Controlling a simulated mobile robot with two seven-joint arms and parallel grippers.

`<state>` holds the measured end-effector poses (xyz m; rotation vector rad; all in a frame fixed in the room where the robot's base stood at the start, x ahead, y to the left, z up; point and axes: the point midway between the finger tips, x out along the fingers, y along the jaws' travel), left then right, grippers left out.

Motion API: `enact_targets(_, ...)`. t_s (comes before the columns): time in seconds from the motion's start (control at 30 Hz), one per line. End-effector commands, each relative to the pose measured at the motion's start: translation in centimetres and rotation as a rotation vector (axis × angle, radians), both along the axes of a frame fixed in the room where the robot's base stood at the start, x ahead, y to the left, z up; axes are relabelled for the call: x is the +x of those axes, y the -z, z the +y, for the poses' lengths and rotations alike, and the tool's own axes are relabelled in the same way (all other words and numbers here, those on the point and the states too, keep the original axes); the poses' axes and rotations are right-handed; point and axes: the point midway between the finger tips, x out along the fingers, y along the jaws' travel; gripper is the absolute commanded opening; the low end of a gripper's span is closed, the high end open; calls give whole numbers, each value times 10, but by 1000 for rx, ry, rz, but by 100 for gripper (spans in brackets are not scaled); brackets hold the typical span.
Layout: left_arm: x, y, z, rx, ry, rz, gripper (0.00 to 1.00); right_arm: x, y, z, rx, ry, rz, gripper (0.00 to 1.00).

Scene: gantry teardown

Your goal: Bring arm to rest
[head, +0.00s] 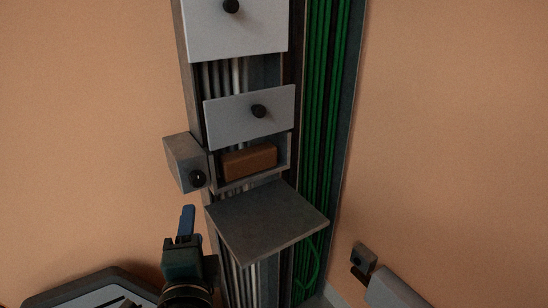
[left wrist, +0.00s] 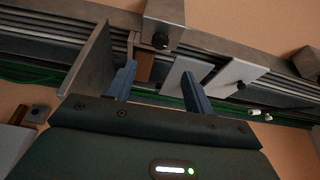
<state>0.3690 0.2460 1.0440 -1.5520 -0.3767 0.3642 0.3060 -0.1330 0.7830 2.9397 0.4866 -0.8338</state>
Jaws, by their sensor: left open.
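My left gripper (head: 188,222) is low in the head view, just left of the tall column and beside the lowered grey flap (head: 267,222). In the left wrist view its two blue fingers (left wrist: 158,82) stand apart with nothing held between them. Behind the fingers, the brown block (left wrist: 144,68) in its open compartment is partly visible. In the head view the same brown block (head: 249,162) lies in the compartment above the flap. I cannot tell from these views whether the fingers touch anything. My right gripper is not in view.
A grey box with a black knob (head: 184,163) juts from the column's left side, above my gripper. Panels with knobs (head: 250,118) sit higher up. Green cables (head: 321,120) run down the right side. A small wall box (head: 364,257) is at lower right. The left wall is bare.

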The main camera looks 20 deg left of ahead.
Motion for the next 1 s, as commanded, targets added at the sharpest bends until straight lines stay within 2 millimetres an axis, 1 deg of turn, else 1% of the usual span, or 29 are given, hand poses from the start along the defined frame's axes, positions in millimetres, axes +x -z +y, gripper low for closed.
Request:
enact_targets(0.07,1,2,-1,-5,5,4,53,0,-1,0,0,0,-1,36)
enact_targets(0.17,5,18,-9,-60,51,35,53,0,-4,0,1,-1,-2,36)
enact_targets(0.27,11,56,-26,-205,142,101,53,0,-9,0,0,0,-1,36)
enact_targets(0.3,11,77,-36,-294,184,136,53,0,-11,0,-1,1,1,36)
enact_targets(0.37,8,110,-51,-452,238,190,53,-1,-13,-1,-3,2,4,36)
enact_targets(0.4,4,132,-60,-570,265,226,53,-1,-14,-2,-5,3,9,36)
enact_targets(0.47,-6,161,-73,-750,283,272,53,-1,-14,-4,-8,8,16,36)
enact_targets(0.5,-14,179,-80,-871,285,296,53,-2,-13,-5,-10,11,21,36)
enact_targets(0.6,-34,212,-93,-1148,254,334,53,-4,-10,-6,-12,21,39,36)
enact_targets(0.7,-51,234,-99,-1363,199,345,53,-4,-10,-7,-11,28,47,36)
enact_targets(0.8,-61,246,-101,-1497,155,340,53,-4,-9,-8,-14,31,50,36)
enact_targets(0.9,-66,252,-102,-1558,130,335,53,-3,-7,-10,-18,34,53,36)
enact_targets(1.0,-66,253,-102,-1573,127,333,53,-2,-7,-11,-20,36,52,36)
